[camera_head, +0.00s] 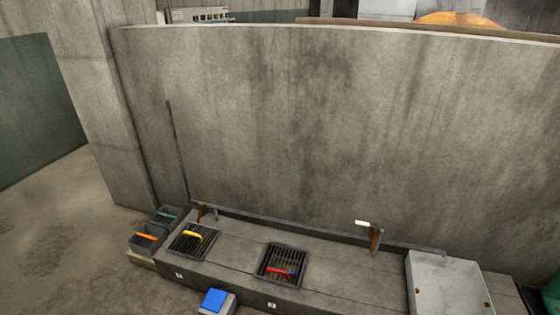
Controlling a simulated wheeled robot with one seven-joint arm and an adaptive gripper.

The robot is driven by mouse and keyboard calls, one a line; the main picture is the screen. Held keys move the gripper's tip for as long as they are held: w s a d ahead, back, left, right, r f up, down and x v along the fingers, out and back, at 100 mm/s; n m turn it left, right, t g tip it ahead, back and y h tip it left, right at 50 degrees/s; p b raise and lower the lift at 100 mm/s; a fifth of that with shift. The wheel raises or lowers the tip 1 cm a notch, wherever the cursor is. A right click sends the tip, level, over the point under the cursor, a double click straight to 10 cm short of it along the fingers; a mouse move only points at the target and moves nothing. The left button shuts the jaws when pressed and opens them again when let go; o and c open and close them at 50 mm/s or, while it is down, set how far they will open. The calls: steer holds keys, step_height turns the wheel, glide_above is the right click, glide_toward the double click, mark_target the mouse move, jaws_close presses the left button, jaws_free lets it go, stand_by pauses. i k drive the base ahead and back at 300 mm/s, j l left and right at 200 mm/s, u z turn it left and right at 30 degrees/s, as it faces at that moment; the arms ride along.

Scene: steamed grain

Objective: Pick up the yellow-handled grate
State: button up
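The yellow-handled grate (205,241) is a dark slatted square lying on the low concrete ledge (230,267), left of the middle, by the mark "1". Its yellow handle (193,235) crosses the top of the slats, towards the left side. A second dark grate (265,278) lies to its right by the mark "2", with a red handle (280,271) and a small blue part at the handle's right end. My gripper does not show in the head view, so its place and state are unseen.
Dark bins (143,243) with orange and green items stand left of the ledge. A blue-topped box (215,301) sits in front. A pipe (320,234) with brackets runs behind the grates along a tall concrete wall (330,120). A pale metal box (445,290) is at right.

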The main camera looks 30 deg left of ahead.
mark_target(186, 233)
steer(key=u, duration=1.75)
steer(key=i+j+z, duration=0.25)
steer(key=z, duration=0.2)
steer(key=i+j+z, duration=0.2)
steer(key=z, duration=0.25)
steer(key=i+j, duration=0.15)
steer(key=j, duration=0.2)
steer(key=i+j+z, duration=0.1)
steer(key=j, duration=0.25)
steer(key=i+j, duration=0.2)
steer(key=j, duration=0.15)
steer(key=i+j, duration=0.15)
steer(key=j, duration=0.25)
steer(key=i+j+z, duration=0.1)
steer(key=j, duration=0.25)
steer(key=i+j, duration=0.2)
steer(key=j, duration=0.15)
steer(key=i+j+z, duration=0.1)
steer(key=j, duration=0.3)
